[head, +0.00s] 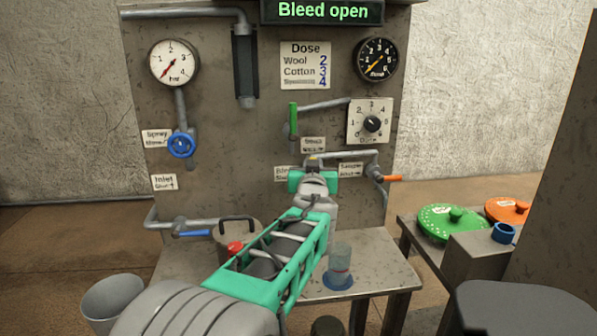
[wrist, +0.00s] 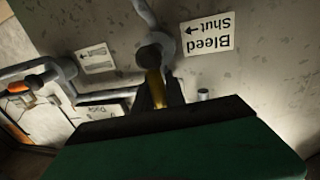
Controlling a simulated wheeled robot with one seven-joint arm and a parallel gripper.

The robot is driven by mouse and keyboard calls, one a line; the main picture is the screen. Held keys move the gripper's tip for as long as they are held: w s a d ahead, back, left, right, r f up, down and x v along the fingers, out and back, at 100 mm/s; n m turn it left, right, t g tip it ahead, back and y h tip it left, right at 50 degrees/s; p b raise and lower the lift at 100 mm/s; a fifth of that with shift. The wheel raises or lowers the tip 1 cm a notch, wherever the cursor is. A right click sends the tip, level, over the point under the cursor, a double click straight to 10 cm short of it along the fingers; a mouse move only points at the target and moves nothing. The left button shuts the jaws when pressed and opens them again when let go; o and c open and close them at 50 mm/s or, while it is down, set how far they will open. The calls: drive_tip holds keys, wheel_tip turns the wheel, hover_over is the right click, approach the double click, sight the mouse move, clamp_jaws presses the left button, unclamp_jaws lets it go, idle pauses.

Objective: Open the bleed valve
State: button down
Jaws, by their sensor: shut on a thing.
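The display (head: 322,11) at the top of the panel reads "Bleed open". The bleed valve has a yellow handle (wrist: 157,88), and in the wrist view it runs from a grey pipe fitting (wrist: 155,50) down between my dark fingers. My gripper (wrist: 160,100) is shut on this handle. In the head view my gripper (head: 313,170) is at the middle of the panel, and my arm hides most of the valve. The "Bleed Shut" label (wrist: 207,35) with an arrow is beside the fitting; in the head view it is partly covered.
A green lever (head: 293,121) and a dose dial (head: 371,124) are above my gripper. An orange-handled valve (head: 392,178) is close on the right. A blue wheel (head: 181,145) and blue lever (head: 195,233) are left. A glass cylinder (head: 340,265) stands on the bench below.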

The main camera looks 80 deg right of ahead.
drive_tip(key=shift+f, duration=0.1)
idle(0.3)
drive_tip(key=c, duration=1.4)
unclamp_jaws()
drive_tip(key=shift+a, duration=0.1)
drive_tip(key=a, duration=0.5)
drive_tip(key=s+a, duration=0.1)
drive_tip(key=a, duration=0.1)
drive_tip(key=shift+a, duration=0.3)
drive_tip(key=a+b, duration=0.1)
drive_tip(key=a, duration=0.2)
drive_tip(key=a+b, duration=0.1)
drive_tip(key=a, duration=0.2)
drive_tip(key=s+a+b, duration=0.1)
drive_tip(key=a, duration=0.2)
drive_tip(key=shift+s+b, duration=0.1)
drive_tip(key=shift+b, duration=0.3)
